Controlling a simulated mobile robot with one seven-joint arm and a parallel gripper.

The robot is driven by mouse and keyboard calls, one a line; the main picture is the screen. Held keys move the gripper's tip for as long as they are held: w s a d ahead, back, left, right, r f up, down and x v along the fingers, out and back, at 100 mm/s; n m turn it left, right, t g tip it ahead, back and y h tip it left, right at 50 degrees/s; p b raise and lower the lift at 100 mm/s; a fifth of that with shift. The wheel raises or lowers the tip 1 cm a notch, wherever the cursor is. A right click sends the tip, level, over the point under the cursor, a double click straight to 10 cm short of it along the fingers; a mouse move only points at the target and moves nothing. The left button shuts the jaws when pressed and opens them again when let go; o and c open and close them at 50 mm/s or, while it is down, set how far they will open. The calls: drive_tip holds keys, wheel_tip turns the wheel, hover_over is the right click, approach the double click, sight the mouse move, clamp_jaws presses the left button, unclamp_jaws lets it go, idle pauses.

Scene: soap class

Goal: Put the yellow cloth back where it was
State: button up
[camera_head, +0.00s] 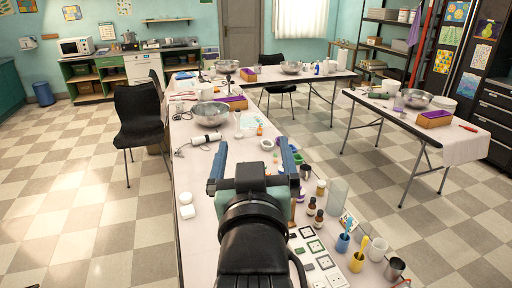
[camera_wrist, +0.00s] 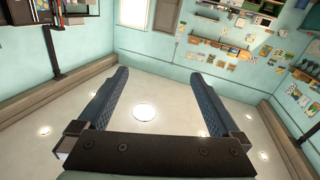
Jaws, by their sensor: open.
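I cannot make out a yellow cloth in either view. My gripper (camera_head: 252,157) is raised above the long table (camera_head: 198,240) in the head view, with its two blue fingers apart and nothing seen between them. In the wrist view my gripper (camera_wrist: 154,78) is also open and empty, pointing across the room with the pale ceiling and teal walls behind it. My arm and gripper hide part of the tabletop below.
Right of my gripper stand a clear glass cylinder (camera_head: 337,196), brown bottles (camera_head: 318,221), a blue cup (camera_head: 342,243), a yellow cup (camera_head: 357,262) and a white cup (camera_head: 377,249). A metal bowl (camera_head: 210,113) is farther back. A black chair (camera_head: 139,115) stands left.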

drive_tip(key=s+r+t, duration=0.4)
drive_tip(key=s+r, duration=0.2)
drive_tip(key=r, duration=0.6)
drive_tip(key=s+r+m+t, duration=0.1)
drive_tip(key=s+r+t, duration=0.4)
drive_tip(key=r, duration=0.7)
drive_tip(key=shift+s+d+r, duration=0.15)
drive_tip(key=shift+s+d, duration=0.05)
drive_tip(key=shift+s, duration=1.05)
